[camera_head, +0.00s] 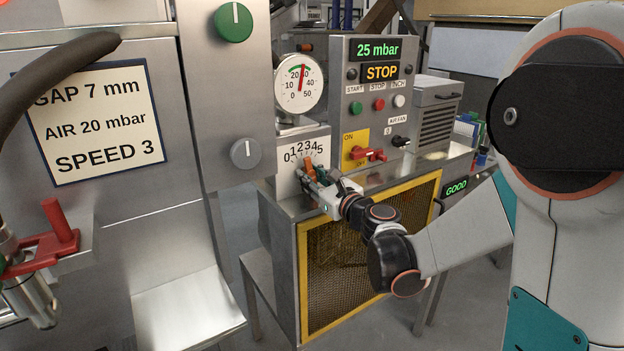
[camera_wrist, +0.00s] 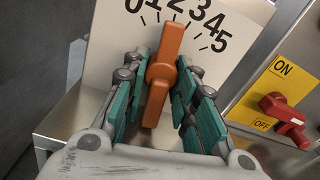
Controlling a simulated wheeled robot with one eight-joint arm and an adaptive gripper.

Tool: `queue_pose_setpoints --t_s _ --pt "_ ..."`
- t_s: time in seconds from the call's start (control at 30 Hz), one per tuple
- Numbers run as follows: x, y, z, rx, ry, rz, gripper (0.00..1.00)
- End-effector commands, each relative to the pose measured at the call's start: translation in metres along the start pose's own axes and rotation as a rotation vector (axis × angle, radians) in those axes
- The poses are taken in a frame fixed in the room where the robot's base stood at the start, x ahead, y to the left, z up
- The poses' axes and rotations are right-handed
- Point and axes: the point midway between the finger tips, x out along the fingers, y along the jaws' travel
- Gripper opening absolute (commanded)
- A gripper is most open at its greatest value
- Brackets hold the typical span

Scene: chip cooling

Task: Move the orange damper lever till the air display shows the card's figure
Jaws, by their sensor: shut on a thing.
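The orange damper lever (camera_head: 308,167) stands on a white panel with a 0 to 5 scale. In the wrist view the lever (camera_wrist: 166,67) points up near the 2. My gripper (camera_head: 322,182) is shut on the lever, with its teal-padded fingers on both sides (camera_wrist: 160,100); the exact contact is hard to see. The air display (camera_head: 377,49) reads 25 mbar in green. The card (camera_head: 97,123) at left reads GAP 7 mm, AIR 20 mbar, SPEED 3.
A round gauge (camera_head: 299,84) with a red needle stands above the scale panel. A red ON/OFF switch (camera_head: 368,154) sits just right of the lever, also in the wrist view (camera_wrist: 285,116). A yellow-framed mesh guard (camera_head: 345,262) lies below my gripper. START, STOP and INCH buttons are above.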

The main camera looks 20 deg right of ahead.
Motion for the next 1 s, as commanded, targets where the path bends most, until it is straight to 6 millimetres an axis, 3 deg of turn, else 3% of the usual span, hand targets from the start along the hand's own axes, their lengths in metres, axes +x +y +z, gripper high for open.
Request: queue_pose_setpoints --t_s 0.37,0.4,0.5,0.83,1.0 --pt "0.000 0.000 0.000 -0.006 0.000 0.000 0.02" --pt "0.000 0.000 0.000 -0.006 0.000 0.000 0.28" --pt "0.000 0.000 0.000 -0.006 0.000 0.000 0.45" --pt "-0.001 0.000 0.000 -0.005 0.000 0.000 0.45" --pt "-0.018 0.000 0.000 -0.005 0.000 -0.001 0.45"
